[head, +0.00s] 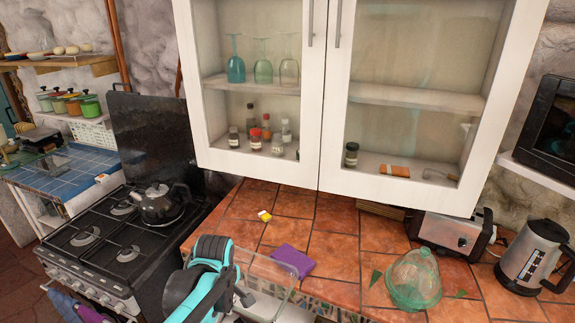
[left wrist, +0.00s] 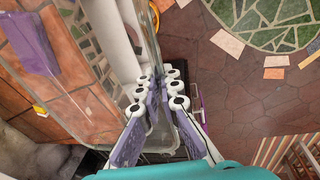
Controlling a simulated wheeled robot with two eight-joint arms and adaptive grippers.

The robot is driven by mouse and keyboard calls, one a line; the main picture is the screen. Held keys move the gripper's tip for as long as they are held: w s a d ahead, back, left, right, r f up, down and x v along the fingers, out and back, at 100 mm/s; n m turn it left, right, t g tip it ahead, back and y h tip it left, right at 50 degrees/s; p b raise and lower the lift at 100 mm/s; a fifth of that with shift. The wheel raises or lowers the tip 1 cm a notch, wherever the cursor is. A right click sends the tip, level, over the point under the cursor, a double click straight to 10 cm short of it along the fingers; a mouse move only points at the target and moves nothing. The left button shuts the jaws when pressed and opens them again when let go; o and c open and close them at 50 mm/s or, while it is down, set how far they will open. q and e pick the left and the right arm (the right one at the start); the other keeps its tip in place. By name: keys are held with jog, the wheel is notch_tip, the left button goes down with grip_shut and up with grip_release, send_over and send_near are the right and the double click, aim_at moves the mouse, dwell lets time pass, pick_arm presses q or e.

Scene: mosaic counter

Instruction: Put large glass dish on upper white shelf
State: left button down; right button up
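The large glass dish (head: 272,270) is clear and rectangular. It is at the front edge of the tiled counter, tilted, beside the purple cloth. It also shows in the left wrist view (left wrist: 75,105). My left gripper (head: 245,297) is at its near side. In the left wrist view its fingers (left wrist: 160,84) close on the dish's wall from both sides. A white shelf (head: 418,97) shows behind the right glass door of the wall cabinet, and another (head: 262,84) behind the left door. Both doors look closed. My right gripper is not in view.
Glasses (head: 262,70) stand on the left cabinet shelf, with small jars below. On the counter are a purple cloth (head: 292,261), a glass cloche (head: 414,280), a toaster (head: 455,234) and a kettle (head: 530,256). A stove (head: 110,250) is left. The cabinet overhangs the counter.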

pick_arm(q)
notch_tip(320, 180, down, 16)
jog(key=s+a+m+h+b, duration=0.1)
jog(key=m+b, duration=0.3)
jog(key=m, duration=0.9)
jog(key=shift+a+r+m+g+h, duration=0.3)
jog(key=shift+a+g+h, duration=0.15)
jog(key=shift+a, duration=0.3)
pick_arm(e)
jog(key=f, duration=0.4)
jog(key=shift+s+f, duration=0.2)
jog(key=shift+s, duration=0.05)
